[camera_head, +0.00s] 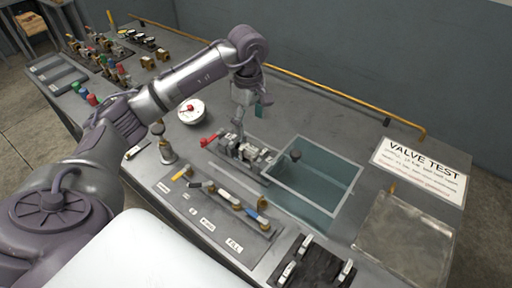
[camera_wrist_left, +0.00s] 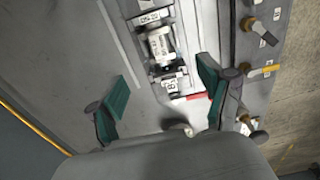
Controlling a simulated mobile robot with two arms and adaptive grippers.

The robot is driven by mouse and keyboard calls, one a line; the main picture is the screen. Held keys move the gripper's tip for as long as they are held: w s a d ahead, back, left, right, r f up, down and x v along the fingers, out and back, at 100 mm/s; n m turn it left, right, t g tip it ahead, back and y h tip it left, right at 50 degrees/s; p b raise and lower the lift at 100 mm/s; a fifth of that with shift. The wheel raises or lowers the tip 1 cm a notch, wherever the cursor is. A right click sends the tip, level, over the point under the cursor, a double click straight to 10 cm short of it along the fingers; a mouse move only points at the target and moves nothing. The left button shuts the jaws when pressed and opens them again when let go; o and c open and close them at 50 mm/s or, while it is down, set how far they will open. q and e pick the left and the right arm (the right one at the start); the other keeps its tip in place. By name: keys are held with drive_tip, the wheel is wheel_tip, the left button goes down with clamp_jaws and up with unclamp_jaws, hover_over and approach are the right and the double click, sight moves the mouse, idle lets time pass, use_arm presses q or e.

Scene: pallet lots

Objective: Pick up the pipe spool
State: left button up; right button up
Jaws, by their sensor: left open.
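What looks like the pipe spool (camera_wrist_left: 160,46), a short pale metal piece, sits in a clamp-like fixture between labelled end blocks. In the head view the pipe spool (camera_head: 250,152) is small and partly mixed with the fixture parts. My left gripper (camera_head: 250,112) hangs over the bench just behind the fixture. In the left wrist view its two teal fingers (camera_wrist_left: 164,92) are spread wide with nothing between them touching. The fixture's near end with a red handle shows between and beyond the fingers. My right gripper is not in view.
A glass-sided water tank (camera_head: 312,182) stands right of the fixture. A panel of coloured levers (camera_head: 215,212) lies in front. A white bowl (camera_head: 191,111) is to the left. A yellow pipe (camera_head: 345,95) runs along the back; the bench behind the tank is clear.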

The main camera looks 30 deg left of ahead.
use_arm(q)
drive_tip(key=p, duration=0.1)
hover_over(251, 148)
drive_tip(key=f, duration=0.5)
drive_tip(key=shift+s+a+f, duration=0.15)
drive_tip(key=shift+s+f, duration=0.15)
drive_tip(key=shift+s, duration=0.05)
drive_tip(key=shift+w+f, duration=0.1)
drive_tip(key=shift+f, duration=0.2)
drive_tip(key=f+p, duration=0.2)
drive_tip(key=shift+w+d+f, duration=0.15)
drive_tip(key=shift+d+f, duration=0.05)
drive_tip(key=shift+f, duration=0.1)
wheel_tip(251, 148, down, 2)
drive_tip(key=shift+f, duration=0.1)
drive_tip(key=shift+w+f, duration=0.1)
drive_tip(key=shift+f, duration=0.15)
drive_tip(key=c, duration=0.4)
drive_tip(key=shift+r, duration=0.1)
clamp_jaws()
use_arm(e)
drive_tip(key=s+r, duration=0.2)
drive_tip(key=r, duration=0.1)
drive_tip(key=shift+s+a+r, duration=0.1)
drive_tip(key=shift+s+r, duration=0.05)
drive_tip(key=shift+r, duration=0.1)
